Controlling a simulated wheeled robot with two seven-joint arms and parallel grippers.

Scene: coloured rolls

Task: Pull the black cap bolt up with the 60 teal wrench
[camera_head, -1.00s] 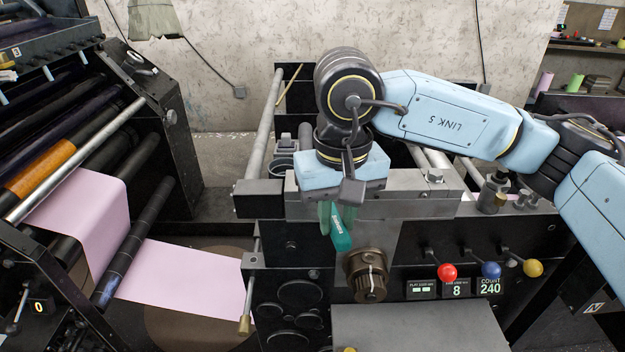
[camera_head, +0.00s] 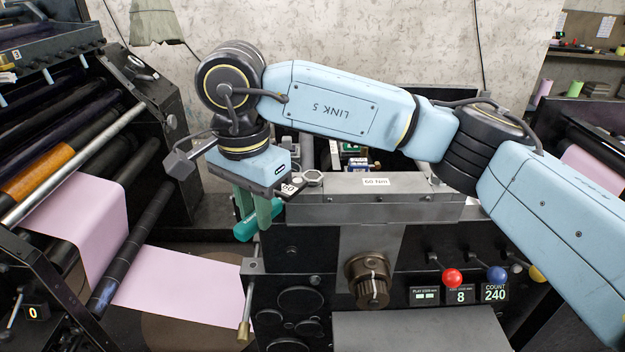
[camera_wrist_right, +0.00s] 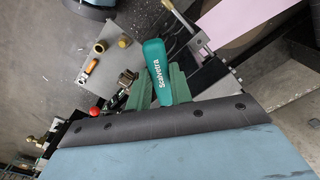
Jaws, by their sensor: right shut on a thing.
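My right gripper (camera_head: 254,213) is shut on the teal wrench (camera_head: 247,227), left of the grey machine block. The wrench's rounded teal handle end sticks out below the green fingers. A dark tag marked 60 (camera_head: 289,188) shows beside the gripper, next to a silver ring-like part (camera_head: 313,178) at the block's left end; I cannot tell whether that part is the wrench's head. In the right wrist view the teal handle (camera_wrist_right: 160,72) with white lettering lies between the fingers. I cannot make out the black cap bolt; the arm covers part of the block. My left gripper is not in view.
The grey block (camera_head: 400,208) bears a 60 Nm label (camera_head: 376,182). Below it are a brown knob (camera_head: 370,280) and red (camera_head: 452,278) and blue (camera_head: 497,273) lever balls. Pink paper (camera_head: 180,290) runs over rollers at left.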

